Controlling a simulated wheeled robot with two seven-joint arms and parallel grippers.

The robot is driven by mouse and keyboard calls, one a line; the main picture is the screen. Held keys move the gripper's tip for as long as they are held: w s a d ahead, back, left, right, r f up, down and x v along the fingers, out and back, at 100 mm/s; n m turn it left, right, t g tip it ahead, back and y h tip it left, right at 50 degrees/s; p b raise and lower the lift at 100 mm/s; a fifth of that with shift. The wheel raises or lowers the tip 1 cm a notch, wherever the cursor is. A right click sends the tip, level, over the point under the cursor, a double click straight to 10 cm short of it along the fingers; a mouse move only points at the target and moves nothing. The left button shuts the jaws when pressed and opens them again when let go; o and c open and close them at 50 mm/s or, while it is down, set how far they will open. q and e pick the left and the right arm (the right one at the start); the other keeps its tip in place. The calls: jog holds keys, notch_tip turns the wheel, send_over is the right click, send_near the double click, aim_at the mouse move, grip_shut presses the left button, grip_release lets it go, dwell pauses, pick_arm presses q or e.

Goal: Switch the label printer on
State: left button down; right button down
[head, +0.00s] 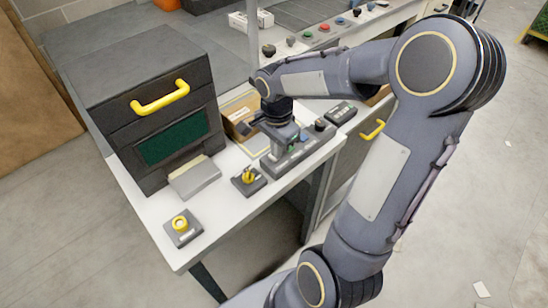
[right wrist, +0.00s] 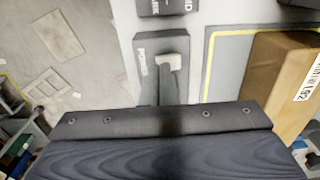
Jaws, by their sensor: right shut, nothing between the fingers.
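A large dark grey machine (head: 160,110) with a yellow handle and a green window stands on the white table; I take it for the label printer, but no name on it is readable. My right gripper (head: 283,132) is shut and empty, low over a grey control unit (head: 290,155) right of the machine. In the right wrist view, the gripper's dark edge (right wrist: 165,120) crosses the frame in front of a dark switch plate with a light grey lever (right wrist: 170,64). Contact cannot be told, and the plate's near part is hidden. My left gripper is not in view.
A yellow button box (head: 182,228) and a yellow knob box (head: 248,180) stand near the table's front edge. A cardboard box (right wrist: 275,82) lies in a yellow-bordered area beside the gripper. A dark device (head: 340,112) sits to the right. The table corner between the yellow controls is clear.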

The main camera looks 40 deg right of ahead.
jog(key=shift+f+b, duration=0.45)
jog(key=shift+f, duration=0.1)
jog(key=shift+r, duration=0.1)
jog(key=shift+r+p, duration=2.8)
jog(key=shift+r, duration=0.7)
jog(key=s+a+r+n+t+y, duration=0.2)
jog(key=s+a+n, duration=0.3)
jog(key=s+n, duration=0.2)
jog(key=s+a+r+n+t+y, duration=0.1)
jog(key=s+a+r+n+t, duration=0.2)
jog(key=s+a+n, duration=0.3)
jog(key=shift+s+r+n+t+y, duration=0.2)
jog(key=shift+s+n+t+y, duration=0.25)
jog(key=shift+n, duration=0.75)
